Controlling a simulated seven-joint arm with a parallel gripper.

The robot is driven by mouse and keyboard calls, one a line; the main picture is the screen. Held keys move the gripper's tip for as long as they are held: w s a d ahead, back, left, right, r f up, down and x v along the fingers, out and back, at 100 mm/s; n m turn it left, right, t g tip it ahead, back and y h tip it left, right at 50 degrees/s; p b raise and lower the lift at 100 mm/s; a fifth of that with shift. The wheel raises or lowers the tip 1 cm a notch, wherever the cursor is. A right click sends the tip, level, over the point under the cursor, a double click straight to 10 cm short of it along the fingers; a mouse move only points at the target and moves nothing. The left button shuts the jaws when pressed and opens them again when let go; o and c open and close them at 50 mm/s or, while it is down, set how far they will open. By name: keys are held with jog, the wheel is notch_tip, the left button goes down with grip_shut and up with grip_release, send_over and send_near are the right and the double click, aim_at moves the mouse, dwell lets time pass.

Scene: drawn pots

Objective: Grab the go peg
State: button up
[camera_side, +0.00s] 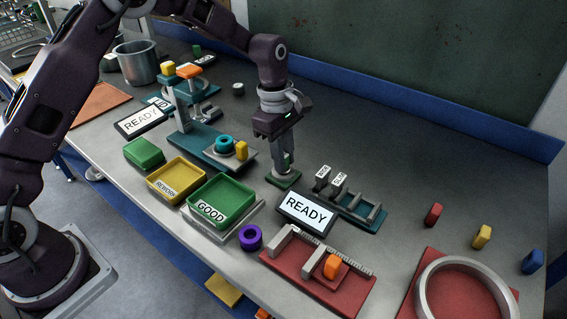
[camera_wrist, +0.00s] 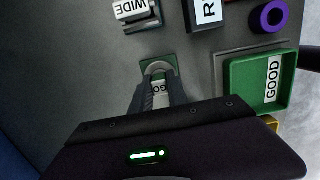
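The go peg (camera_wrist: 158,88) is a grey upright piece with a white label reading "GO", in the middle of the wrist view. It stands on a small green base (camera_side: 284,180), which also shows in the wrist view (camera_wrist: 153,58). My gripper (camera_side: 284,166) points down over this base in the side view. In the wrist view my gripper's fingers (camera_wrist: 160,84) lie on both sides of the peg, with the label between them. I cannot tell whether they press on it. In the side view the fingers largely hide the peg.
Two labelled grey blocks (camera_side: 330,181) stand right of the green base by a teal rack (camera_side: 361,207). A "READY" sign (camera_side: 306,212) is in front. Green "GOOD" (camera_side: 222,203) and yellow "REWORK" (camera_side: 175,181) trays lie left. A purple ring (camera_side: 251,237) and red fixture (camera_side: 317,277) sit near the front edge.

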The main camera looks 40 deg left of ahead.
grip_shut()
notch_tip(320, 180, up, 10)
jog(key=shift+r, duration=0.1)
